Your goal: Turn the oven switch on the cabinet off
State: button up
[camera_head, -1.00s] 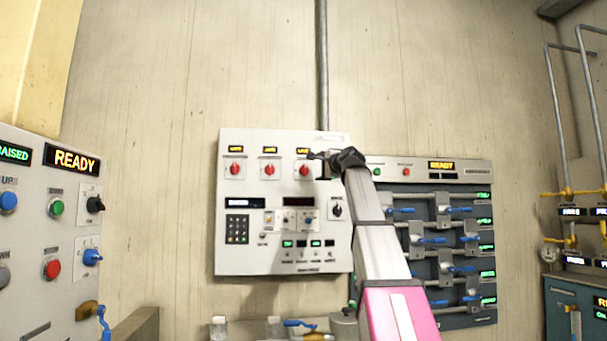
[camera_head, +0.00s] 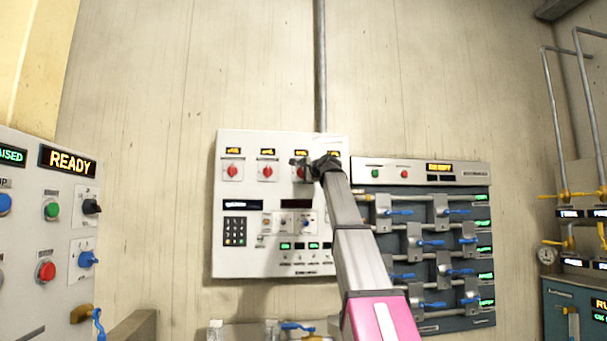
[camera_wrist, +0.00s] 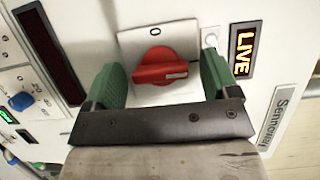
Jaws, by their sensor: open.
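A white control panel (camera_head: 225,265) hangs on the wall with a row of red rotary switches under small lit displays. My gripper (camera_head: 298,163) is at the third switch from the left and partly covers its red knob (camera_head: 300,174). In the wrist view my open gripper (camera_wrist: 163,82) has its green fingers on either side of a red knob (camera_wrist: 160,66) on a white plate. A pale mark sits on the knob's right end. A display beside it reads LIVE (camera_wrist: 243,50). I cannot read which switch is labelled oven.
Below the switches are a keypad (camera_head: 235,231) and small knobs, one blue (camera_wrist: 21,101). A dark panel with blue-handled valves (camera_head: 460,210) is at right. A grey panel reading READY (camera_head: 68,160) is at left. A vertical pipe (camera_head: 320,60) runs up the wall.

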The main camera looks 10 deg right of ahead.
jog(key=c, duration=0.9)
jog(key=shift+n, duration=0.4)
jog(key=n+g+h, duration=0.1)
jog(key=n, duration=0.2)
jog(key=shift+r, duration=0.1)
jog(key=n+g+h, duration=0.1)
jog(key=n+h, duration=0.1)
jog(key=n, duration=0.1)
jog(key=shift+a+n, duration=0.1)
jog(key=shift+n, duration=0.3)
jog(key=n+g+h, duration=0.1)
jog(key=n, duration=0.2)
jog(key=shift+h, duration=0.4)
jog(key=shift+a+n+h, duration=0.1)
jog(key=shift+n+h, duration=0.9)
jog(key=shift+n, duration=0.4)
